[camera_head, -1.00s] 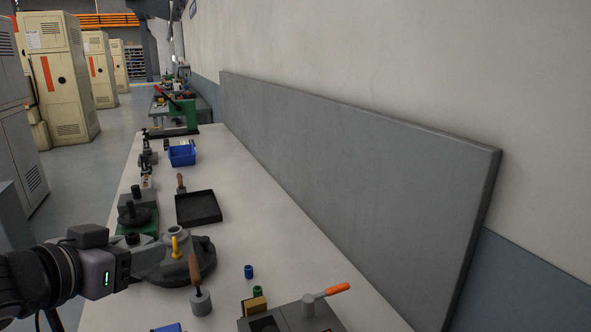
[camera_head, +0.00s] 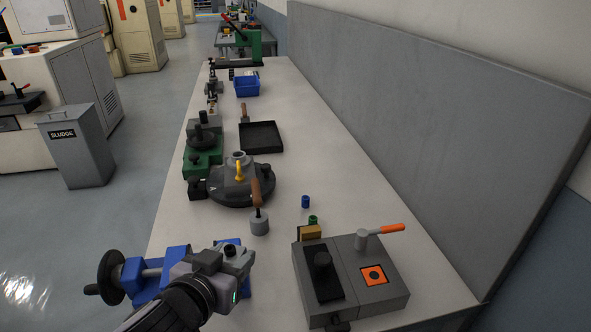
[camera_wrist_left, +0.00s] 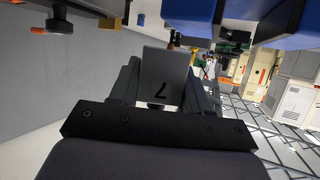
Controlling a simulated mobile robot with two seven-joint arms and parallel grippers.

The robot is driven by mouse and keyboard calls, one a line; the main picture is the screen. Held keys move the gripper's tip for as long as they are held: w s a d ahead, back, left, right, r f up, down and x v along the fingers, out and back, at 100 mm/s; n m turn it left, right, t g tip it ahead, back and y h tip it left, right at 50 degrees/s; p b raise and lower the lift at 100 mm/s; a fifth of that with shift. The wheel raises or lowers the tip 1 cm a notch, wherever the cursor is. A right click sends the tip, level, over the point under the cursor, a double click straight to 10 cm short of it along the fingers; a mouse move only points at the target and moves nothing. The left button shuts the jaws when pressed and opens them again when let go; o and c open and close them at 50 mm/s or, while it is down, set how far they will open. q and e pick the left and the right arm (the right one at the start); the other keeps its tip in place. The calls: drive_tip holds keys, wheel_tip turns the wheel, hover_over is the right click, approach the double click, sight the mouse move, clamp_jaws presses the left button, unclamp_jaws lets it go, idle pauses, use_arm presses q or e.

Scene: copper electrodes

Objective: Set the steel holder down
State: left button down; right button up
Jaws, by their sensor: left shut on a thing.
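The steel holder (camera_wrist_left: 165,75) is a grey block with a dark mark like a 7, held between the fingers of my left gripper (camera_wrist_left: 163,92) in the left wrist view. In the head view my left gripper (camera_head: 232,260) is at the blue vise (camera_head: 178,272) in the lower left. The holder is mostly hidden there by the gripper. Blue vise parts (camera_wrist_left: 190,14) show just beyond the holder in the wrist view. I cannot tell whether the holder touches the vise. My right gripper is not in view.
A grey fixture (camera_head: 384,298) with an orange-handled lever (camera_head: 391,228) stands to the right. A wooden-handled tool (camera_head: 259,222) and a dark round base (camera_head: 243,195) stand behind the gripper. A black tray (camera_head: 261,137) lies farther back. The tabletop along the grey panel is clear.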

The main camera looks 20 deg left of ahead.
use_arm(q)
drive_tip(key=shift+r, duration=0.15)
drive_tip(key=w+a+r+m+h, duration=0.1)
drive_tip(key=w+a+r, duration=0.1)
drive_tip(key=r, duration=0.6)
drive_tip(key=w+a+r+m+h, duration=0.2)
drive_tip(key=r, duration=0.7)
drive_tip(key=shift+a+h, duration=0.3)
